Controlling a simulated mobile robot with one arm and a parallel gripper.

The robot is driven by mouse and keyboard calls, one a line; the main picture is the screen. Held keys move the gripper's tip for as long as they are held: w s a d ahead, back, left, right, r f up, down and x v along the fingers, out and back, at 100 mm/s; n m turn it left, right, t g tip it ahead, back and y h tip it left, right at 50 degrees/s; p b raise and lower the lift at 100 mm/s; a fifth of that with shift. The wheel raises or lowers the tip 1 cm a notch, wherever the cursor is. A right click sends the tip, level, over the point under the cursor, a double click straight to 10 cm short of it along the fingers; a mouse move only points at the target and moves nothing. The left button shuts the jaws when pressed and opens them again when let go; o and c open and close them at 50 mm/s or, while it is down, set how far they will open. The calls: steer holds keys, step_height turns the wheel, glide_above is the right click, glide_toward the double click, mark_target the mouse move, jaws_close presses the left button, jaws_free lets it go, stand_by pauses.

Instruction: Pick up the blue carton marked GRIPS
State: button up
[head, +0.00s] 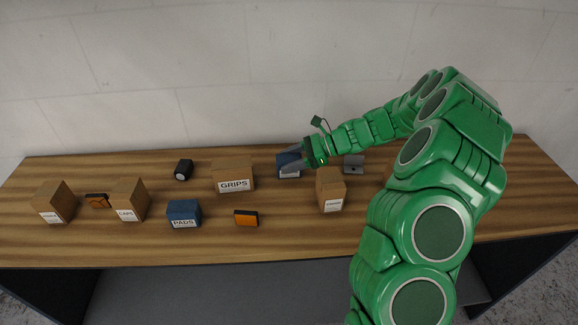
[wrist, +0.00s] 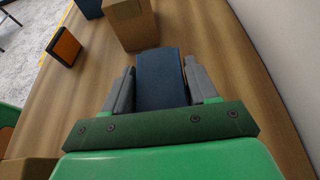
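A blue carton (head: 287,168) with a white label stands toward the back of the table in the head view. My gripper is partly over it, and its label is too small and covered to read. In the wrist view the blue carton (wrist: 161,80) lies between the two fingers of my gripper (wrist: 160,82). The fingers flank it closely, and I cannot tell whether they press on it. The readable GRIPS label is on a brown carton (head: 231,172) to its left. Another blue carton (head: 184,209), marked PADS, is at the front left.
A brown carton (head: 331,186) stands just front right of my gripper, with a grey metal item (head: 354,164) behind it. Two brown cartons (head: 54,199) (head: 130,197), orange-black items (head: 246,218) (head: 97,200) and a black item (head: 184,169) lie left. The wall is close behind.

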mark_target(290, 159)
steer(key=c, duration=0.4)
steer(key=shift+c, duration=0.2)
steer(key=shift+r, duration=0.55)
step_height(290, 159, up, 2)
steer(key=shift+s+r, duration=0.1)
steer(key=shift+r, duration=0.15)
steer(key=s+d+r, duration=0.2)
steer(key=s+r, duration=0.7)
steer(key=s, duration=0.4)
steer(key=shift+s+r, duration=0.2)
steer(key=shift+s, duration=0.1)
